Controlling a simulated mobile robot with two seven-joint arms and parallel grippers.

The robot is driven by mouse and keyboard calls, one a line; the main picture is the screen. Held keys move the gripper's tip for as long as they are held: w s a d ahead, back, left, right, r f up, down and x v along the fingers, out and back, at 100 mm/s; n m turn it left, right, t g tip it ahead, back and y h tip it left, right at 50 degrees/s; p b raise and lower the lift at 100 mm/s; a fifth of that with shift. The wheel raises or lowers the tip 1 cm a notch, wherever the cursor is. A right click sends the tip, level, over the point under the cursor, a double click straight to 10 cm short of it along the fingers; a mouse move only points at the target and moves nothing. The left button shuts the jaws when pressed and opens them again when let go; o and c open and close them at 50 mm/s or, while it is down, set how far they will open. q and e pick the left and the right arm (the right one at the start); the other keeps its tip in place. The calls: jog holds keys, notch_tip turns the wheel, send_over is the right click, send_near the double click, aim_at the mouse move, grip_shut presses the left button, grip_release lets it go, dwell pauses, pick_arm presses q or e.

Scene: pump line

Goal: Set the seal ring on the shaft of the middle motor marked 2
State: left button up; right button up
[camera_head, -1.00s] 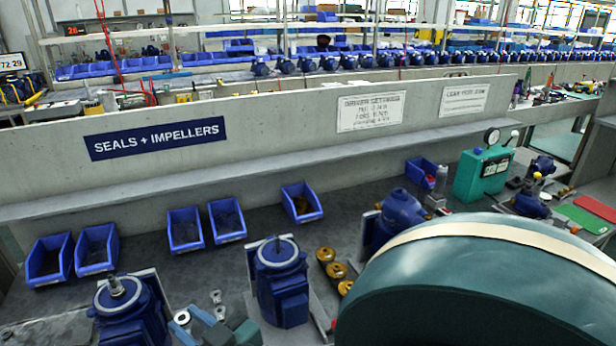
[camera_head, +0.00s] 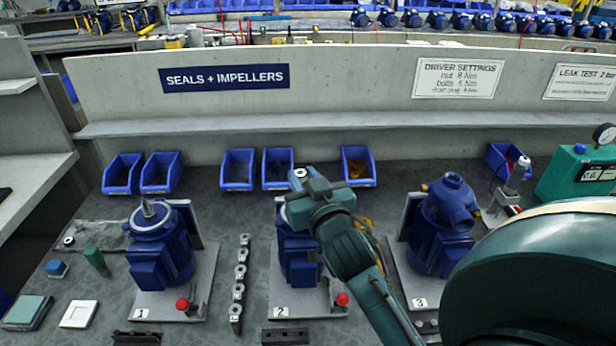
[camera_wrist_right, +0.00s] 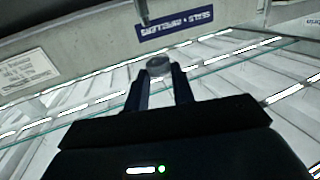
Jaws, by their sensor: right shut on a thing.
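The middle motor (camera_head: 296,262) is blue and stands upright on a pale plate marked 2. My right gripper (camera_head: 301,176) is above its top, covering the upper part and shaft from the head camera. The gripper is shut on a small grey ring, the seal ring (camera_head: 300,172), at its fingertips. The ring also shows between the fingertips (camera_wrist_right: 158,72) in the right wrist view as a round grey piece (camera_wrist_right: 158,64). I cannot tell the gap between ring and shaft, or whether they line up. My left gripper is not in view.
Motor 1 (camera_head: 160,250) with its bare shaft stands left; motor 3 (camera_head: 442,230) stands right. A row of small metal parts (camera_head: 240,271) lies between motors 1 and 2. Blue bins (camera_head: 238,170) line the back wall. A red knob (camera_head: 342,299) is on plate 2.

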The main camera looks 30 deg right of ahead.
jog(key=shift+w+d+f, duration=0.1)
jog(key=shift+w+d, duration=0.05)
jog(key=shift+d, duration=0.05)
jog(key=shift+f+b, duration=0.4)
jog(key=shift+b, duration=0.15)
notch_tip(320, 180, down, 5)
jog(key=b, duration=0.4)
jog(key=shift+a+r+b, duration=0.1)
jog(key=shift+r+b, duration=0.1)
jog(key=shift+b, duration=0.2)
jog(key=shift+f, duration=0.4)
jog(key=shift+f+b, duration=0.8)
jog(key=shift+f, duration=0.15)
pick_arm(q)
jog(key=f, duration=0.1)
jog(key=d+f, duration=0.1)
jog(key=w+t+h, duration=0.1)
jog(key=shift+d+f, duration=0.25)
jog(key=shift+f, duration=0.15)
pick_arm(e)
jog(key=shift+f, duration=0.25)
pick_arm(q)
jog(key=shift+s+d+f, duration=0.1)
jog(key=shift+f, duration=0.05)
pick_arm(e)
jog(key=shift+f, duration=0.25)
